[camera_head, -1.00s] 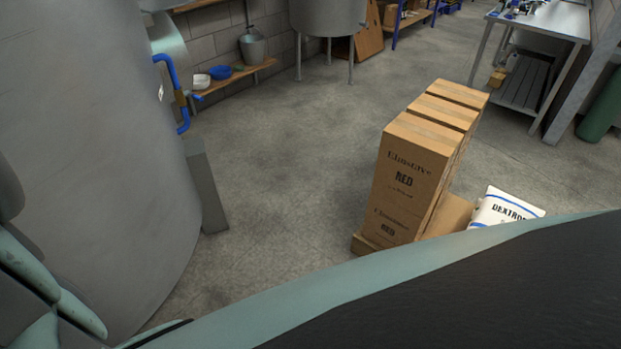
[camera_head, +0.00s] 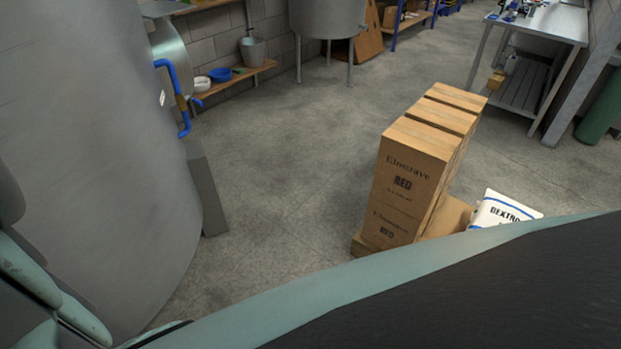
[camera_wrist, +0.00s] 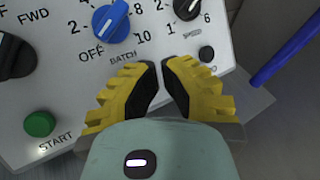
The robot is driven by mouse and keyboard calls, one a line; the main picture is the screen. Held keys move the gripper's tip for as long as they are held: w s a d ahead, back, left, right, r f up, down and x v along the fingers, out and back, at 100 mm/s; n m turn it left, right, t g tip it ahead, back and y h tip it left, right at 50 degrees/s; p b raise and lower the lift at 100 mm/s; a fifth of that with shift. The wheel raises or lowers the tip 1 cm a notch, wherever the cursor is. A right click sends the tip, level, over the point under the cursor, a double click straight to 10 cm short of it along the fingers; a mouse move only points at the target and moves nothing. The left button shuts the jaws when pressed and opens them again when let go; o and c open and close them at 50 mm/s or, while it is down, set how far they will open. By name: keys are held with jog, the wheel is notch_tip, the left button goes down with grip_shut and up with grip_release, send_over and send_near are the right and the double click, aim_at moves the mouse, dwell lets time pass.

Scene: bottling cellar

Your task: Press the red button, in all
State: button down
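The red button does not show in either view. In the wrist view a pale control panel (camera_wrist: 65,85) carries a green START button (camera_wrist: 40,124), a blue knob (camera_wrist: 111,22) above the word BATCH, black knobs (camera_wrist: 187,9) and a small black round part (camera_wrist: 206,53). My gripper (camera_wrist: 160,66) is in front of the panel, below the BATCH label. Its yellow fingers with black pads have their tips drawn close together, with only a narrow gap and nothing between them. Whether it touches the panel cannot be told. The fingers hide part of the panel's lower area.
A blue bar (camera_wrist: 291,48) runs beside the panel. In the head view a large grey tank (camera_head: 90,150) stands at left. Stacked cartons (camera_head: 408,190) and a white dextrose sack (camera_head: 500,208) are at right. A metal table (camera_head: 545,22) is behind. The middle floor is open.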

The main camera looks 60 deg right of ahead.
jog(key=d+r+p, duration=0.3)
jog(key=shift+d, duration=0.2)
dwell(0.8)
